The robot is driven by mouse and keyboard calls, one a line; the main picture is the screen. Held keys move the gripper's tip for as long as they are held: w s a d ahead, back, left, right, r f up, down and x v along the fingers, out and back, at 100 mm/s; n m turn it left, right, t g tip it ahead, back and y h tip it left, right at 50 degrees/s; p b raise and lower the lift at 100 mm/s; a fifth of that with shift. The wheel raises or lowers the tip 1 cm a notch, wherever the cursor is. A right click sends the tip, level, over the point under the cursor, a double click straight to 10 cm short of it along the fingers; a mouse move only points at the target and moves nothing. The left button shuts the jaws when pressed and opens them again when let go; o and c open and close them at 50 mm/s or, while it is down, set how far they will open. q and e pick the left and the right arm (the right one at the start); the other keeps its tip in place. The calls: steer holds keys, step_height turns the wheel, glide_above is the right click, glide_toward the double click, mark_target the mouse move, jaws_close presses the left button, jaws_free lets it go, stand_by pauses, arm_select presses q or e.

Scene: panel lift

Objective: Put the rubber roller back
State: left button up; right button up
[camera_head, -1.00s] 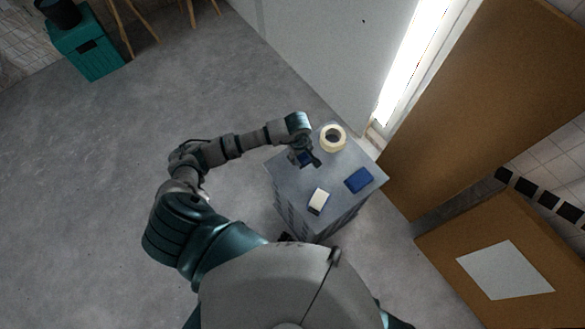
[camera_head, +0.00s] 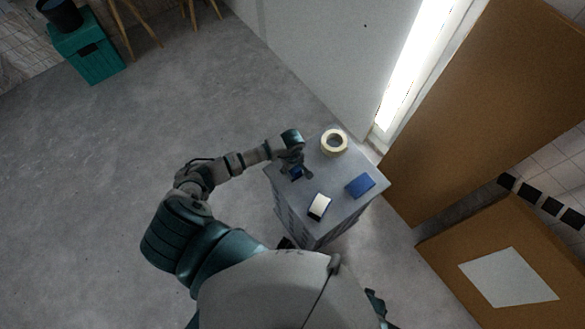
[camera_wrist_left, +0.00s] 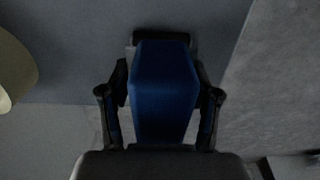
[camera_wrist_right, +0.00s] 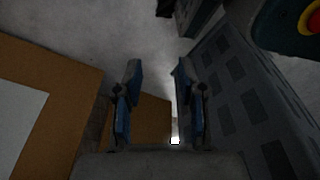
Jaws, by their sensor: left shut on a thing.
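My left gripper (camera_head: 297,171) is over the far left part of the grey cabinet top (camera_head: 338,182). It is shut on the rubber roller, whose blue body shows between the fingers in the left wrist view (camera_wrist_left: 165,90). A dark cylinder shows at the far end of that body. In the head view the roller is small and partly hidden by the gripper, and I cannot tell if it touches the top. My right gripper (camera_wrist_right: 158,100) shows in the right wrist view, open with nothing between its fingers, beside the cabinet's slotted side (camera_wrist_right: 230,100).
On the cabinet top are a cream tape ring (camera_head: 333,142), a white block with a dark edge (camera_head: 319,206) and a blue box (camera_head: 360,186). A brown panel (camera_head: 480,95) and a brown box (camera_head: 510,235) stand to the right.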

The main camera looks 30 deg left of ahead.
arm_select(q)
steer(key=o, duration=1.3)
steer(key=shift+a, duration=0.2)
steer(key=shift+o, duration=0.7)
steer(key=shift+a+f, duration=0.1)
steer(key=shift+a, duration=0.2)
steer(key=shift+d+r, duration=0.2)
steer(key=r, duration=0.6)
steer(key=shift+w+d+r+p, duration=0.1)
steer(key=shift+d+r+p, duration=0.1)
steer(key=shift+r+p, duration=0.15)
steer(key=r, duration=0.4)
steer(key=shift+a, duration=0.3)
steer(key=shift+r, duration=0.45)
steer(key=shift+d, duration=0.15)
arm_select(e)
steer(key=shift+s+a+f, duration=0.35)
steer(key=shift+s+f, duration=0.4)
steer(key=shift+f, duration=0.1)
steer(key=shift+s+d, duration=0.15)
steer(key=shift+s, duration=0.05)
